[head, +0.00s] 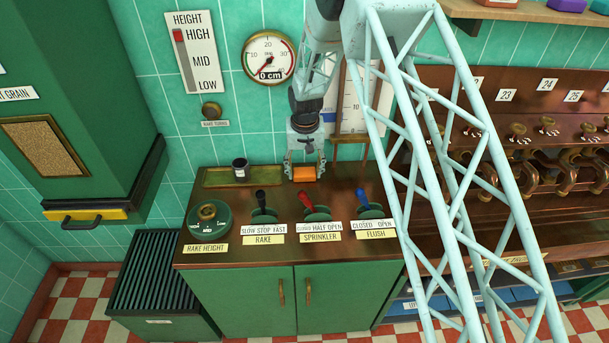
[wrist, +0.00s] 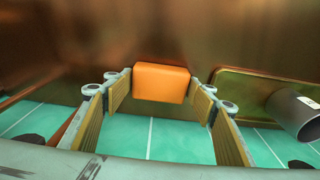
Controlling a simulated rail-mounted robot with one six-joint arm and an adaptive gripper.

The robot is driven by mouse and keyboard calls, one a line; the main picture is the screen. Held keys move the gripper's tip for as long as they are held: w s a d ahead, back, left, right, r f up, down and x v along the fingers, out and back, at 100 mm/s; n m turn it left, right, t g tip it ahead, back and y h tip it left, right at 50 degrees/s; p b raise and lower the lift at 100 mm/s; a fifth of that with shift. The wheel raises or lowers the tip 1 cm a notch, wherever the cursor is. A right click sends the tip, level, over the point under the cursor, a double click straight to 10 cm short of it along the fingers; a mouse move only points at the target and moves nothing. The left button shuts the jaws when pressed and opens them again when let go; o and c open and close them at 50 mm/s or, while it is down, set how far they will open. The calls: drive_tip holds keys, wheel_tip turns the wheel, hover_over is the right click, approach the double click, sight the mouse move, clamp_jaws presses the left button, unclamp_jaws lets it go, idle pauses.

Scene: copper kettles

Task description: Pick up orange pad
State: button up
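The orange pad (head: 304,174) is a small rounded block at the back of the brown counter top, right of a shallow tray. In the wrist view the orange pad (wrist: 162,82) lies straight ahead, centred between the fingertips. In the wrist view my gripper (wrist: 161,88) has ribbed yellowish finger pads whose tips come close to the pad's left and right edges. I cannot tell whether they touch it.
In front are a black lever (head: 261,199), a red lever (head: 306,198), a blue lever (head: 361,195) and a round green knob (head: 208,217). A tiled wall rises behind.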

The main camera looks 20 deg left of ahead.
sight(304, 171)
drive_tip(key=c, duration=0.4)
drive_tip(key=shift+o, duration=0.2)
drive_tip(key=shift+r, duration=0.1)
wheel_tip(304, 171, up, 10)
idle(0.7)
idle(0.3)
drive_tip(key=shift+o, duration=1.1)
drive_tip(key=shift+c, duration=1.2)
